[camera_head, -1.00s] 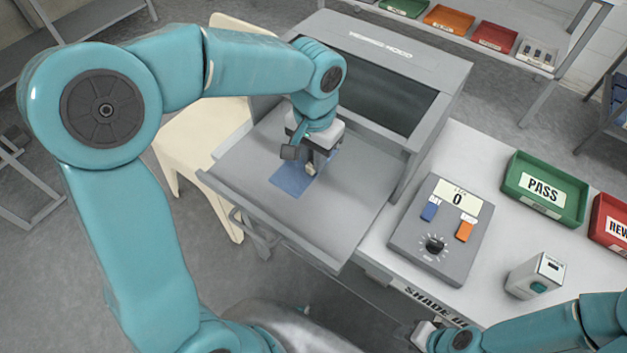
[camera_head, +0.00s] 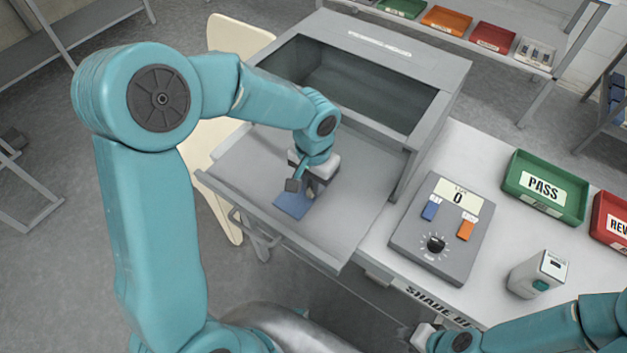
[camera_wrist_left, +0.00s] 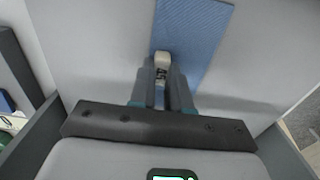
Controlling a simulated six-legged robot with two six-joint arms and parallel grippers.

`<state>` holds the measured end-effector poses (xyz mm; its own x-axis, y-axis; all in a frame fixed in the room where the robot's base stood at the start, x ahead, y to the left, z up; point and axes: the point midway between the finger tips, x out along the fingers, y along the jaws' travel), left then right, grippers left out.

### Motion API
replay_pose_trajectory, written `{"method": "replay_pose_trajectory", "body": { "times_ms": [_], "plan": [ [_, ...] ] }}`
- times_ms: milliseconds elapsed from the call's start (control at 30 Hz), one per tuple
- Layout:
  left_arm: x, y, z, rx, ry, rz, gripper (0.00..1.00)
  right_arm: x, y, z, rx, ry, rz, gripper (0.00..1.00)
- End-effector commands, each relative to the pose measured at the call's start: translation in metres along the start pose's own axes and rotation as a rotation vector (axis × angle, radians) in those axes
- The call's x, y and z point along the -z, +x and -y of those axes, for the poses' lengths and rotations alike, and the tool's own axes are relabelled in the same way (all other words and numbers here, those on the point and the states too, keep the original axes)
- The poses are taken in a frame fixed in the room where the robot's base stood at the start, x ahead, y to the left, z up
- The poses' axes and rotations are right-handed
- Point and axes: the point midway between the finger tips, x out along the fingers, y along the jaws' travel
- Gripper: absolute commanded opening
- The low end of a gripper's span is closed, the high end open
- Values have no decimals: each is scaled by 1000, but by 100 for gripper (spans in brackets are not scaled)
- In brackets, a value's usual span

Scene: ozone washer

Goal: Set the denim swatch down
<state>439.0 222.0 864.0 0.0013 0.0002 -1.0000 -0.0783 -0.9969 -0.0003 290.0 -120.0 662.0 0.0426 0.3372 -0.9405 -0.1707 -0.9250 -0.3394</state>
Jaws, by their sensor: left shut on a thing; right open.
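The blue denim swatch (camera_head: 292,205) is over the grey lowered door (camera_head: 350,235) of the washer, near its front left part; I cannot tell whether it touches the surface. My left gripper (camera_head: 311,192) is above it, pointing down, and hides part of it. In the left wrist view the swatch (camera_wrist_left: 200,28) extends beyond the fingers, and my left gripper (camera_wrist_left: 162,85) is shut on a pale tab with dark markings at the swatch. My right gripper (camera_head: 422,337) is at the bottom edge, open, away from the swatch.
The washer's chamber (camera_head: 350,85) is open behind the door. A grey control box (camera_head: 440,228) with dial and display reading 0 stands right of it. A green PASS tray (camera_head: 545,187), a red tray (camera_head: 612,222) and a small white device (camera_head: 538,274) are further right.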

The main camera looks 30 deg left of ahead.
Motion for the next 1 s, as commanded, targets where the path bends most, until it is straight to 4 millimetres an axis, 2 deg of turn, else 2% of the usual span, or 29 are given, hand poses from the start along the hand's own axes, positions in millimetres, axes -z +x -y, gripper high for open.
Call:
{"method": "replay_pose_trajectory", "body": {
  "times_ms": [33, 100, 367, 467, 567, 800, 1000],
  "plan": [
    [0, 1, 0, 0, 0, 0, 27, 0, 1, 0, 0, 0, 0, 43],
    [0, 0, 0, 0, 0, 0, 43, 0, 0, 0, 0, 0, 0, 43],
    [0, 0, 0, 0, 0, 0, 43, 0, 0, 0, 0, 0, 0, 43],
    [0, -7, 0, 0, 0, -1, 43, 0, -5, 2, 0, 0, 0, 43],
    [1, -22, 0, 0, -1, -5, 43, 0, -4, 2, 0, 0, 0, 43],
    [1, -80, 0, 0, -1, -6, 43, 0, -8, 3, 0, 0, 0, 43],
    [1, -113, 0, 0, 0, -3, 43, 0, -10, 4, 0, 0, 0, 43]
  ]
}}
